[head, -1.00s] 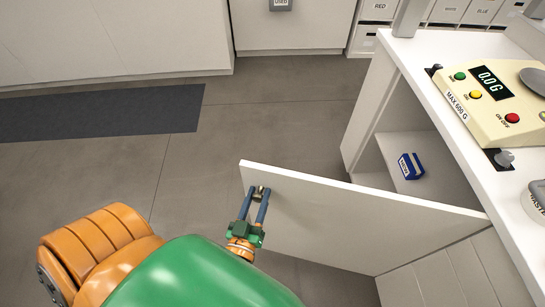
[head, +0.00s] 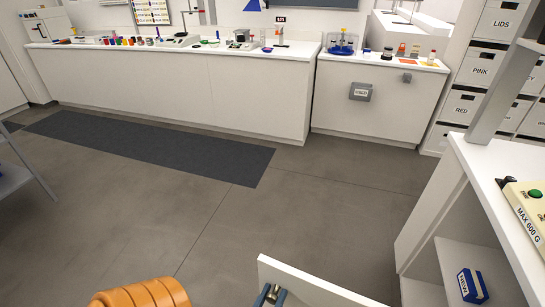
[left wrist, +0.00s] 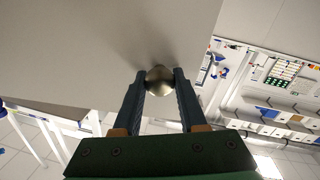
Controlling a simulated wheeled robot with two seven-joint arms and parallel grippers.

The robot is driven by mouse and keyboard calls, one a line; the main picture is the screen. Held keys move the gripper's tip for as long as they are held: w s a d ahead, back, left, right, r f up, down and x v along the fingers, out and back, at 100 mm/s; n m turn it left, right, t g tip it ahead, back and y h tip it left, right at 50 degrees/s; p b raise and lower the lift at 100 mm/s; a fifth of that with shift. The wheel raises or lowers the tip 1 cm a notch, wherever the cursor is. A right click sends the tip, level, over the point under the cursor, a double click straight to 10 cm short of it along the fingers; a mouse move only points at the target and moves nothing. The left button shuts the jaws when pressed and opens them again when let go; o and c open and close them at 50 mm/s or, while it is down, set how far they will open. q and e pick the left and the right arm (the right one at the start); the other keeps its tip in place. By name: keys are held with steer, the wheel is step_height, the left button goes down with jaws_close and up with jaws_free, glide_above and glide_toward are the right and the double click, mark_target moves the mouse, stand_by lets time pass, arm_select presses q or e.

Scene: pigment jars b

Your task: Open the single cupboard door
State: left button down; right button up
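The white cupboard door (head: 305,286) stands swung out from the cupboard (head: 428,238), at the bottom of the head view. Only its upper edge and a strip of its face show there. My left gripper (head: 269,296) is at the door's free end, mostly cut off by the frame. In the left wrist view its two fingers (left wrist: 160,84) are on either side of the round metal knob (left wrist: 160,79) and appear to touch it. The door face (left wrist: 85,45) fills the upper left there. Inside the open cupboard a small blue box (head: 470,286) rests on a shelf. My right gripper is not in view.
A white counter (head: 500,175) above the cupboard carries a beige scale (head: 526,205). Benches with jars and tools (head: 190,85) line the far wall. A dark mat (head: 150,145) lies before them. Open grey floor (head: 310,200) lies between.

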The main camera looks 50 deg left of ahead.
arm_select(q)
steer(key=shift+c, duration=2.3)
jaws_free()
steer(key=shift+s, duration=0.1)
steer(key=b+v, duration=0.1)
steer(key=v, duration=0.5)
steer(key=shift+s+d+f+b, duration=0.1)
steer(key=shift+f+b, duration=0.05)
steer(key=shift+b, duration=0.2)
steer(key=shift+s+d, duration=0.15)
steer(key=shift+s, duration=0.2)
